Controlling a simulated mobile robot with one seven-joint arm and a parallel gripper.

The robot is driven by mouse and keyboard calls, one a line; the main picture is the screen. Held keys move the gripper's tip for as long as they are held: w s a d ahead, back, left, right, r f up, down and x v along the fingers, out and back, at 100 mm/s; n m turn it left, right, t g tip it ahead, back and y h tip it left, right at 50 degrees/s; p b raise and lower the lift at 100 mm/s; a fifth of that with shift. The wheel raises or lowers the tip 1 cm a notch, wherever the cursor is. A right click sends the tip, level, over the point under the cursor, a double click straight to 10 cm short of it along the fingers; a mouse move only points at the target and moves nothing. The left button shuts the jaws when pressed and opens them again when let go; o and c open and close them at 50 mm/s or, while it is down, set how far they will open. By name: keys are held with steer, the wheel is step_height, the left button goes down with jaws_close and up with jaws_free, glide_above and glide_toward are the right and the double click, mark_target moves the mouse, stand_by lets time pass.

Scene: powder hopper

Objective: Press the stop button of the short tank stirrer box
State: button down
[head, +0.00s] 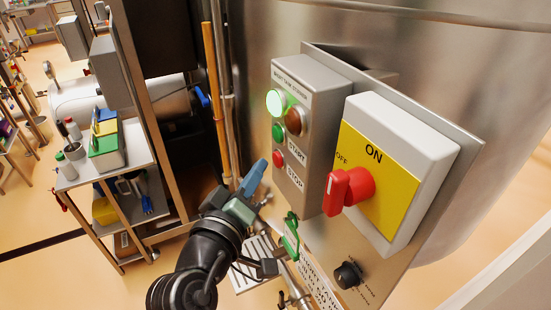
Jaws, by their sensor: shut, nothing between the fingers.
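The stirrer box (313,108) is a grey box mounted on a metal panel in the head view, with a small tank stirrer label at its top. Its red stop button (278,158) sits lowest on the front, beside the word STOP. The green start button (277,132) is just above it. A green lamp (275,102) at the top is lit, and a dark red-brown lamp (294,121) beside it looks unlit. My gripper (258,169) is shut and empty. Its blue fingertips point up just left of the stop button; a gap seems to remain, but depth is hard to judge.
Right of the box, a white and yellow switch housing (385,170) carries a protruding red rotary handle (348,190). A black knob (348,274) is below. An orange vertical pipe (216,95) stands left of the box. A shelf cart (130,165) with bottles and boxes is farther left.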

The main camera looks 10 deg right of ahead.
steer(key=shift+d, duration=0.15)
steer(key=shift+w+d, duration=0.1)
steer(key=shift+d, duration=0.2)
steer(key=shift+w+d, duration=0.15)
steer(key=shift+d, duration=0.25)
stand_by(1.0)
steer(key=shift+s+a, duration=0.3)
steer(key=shift+a, duration=0.45)
steer(key=shift+a, duration=0.1)
steer(key=a, duration=0.1)
steer(key=s+a, duration=0.1)
steer(key=a, duration=0.1)
steer(key=a+b, duration=0.1)
steer(key=shift+s+a, duration=0.25)
steer(key=shift+a, duration=0.05)
stand_by(0.6)
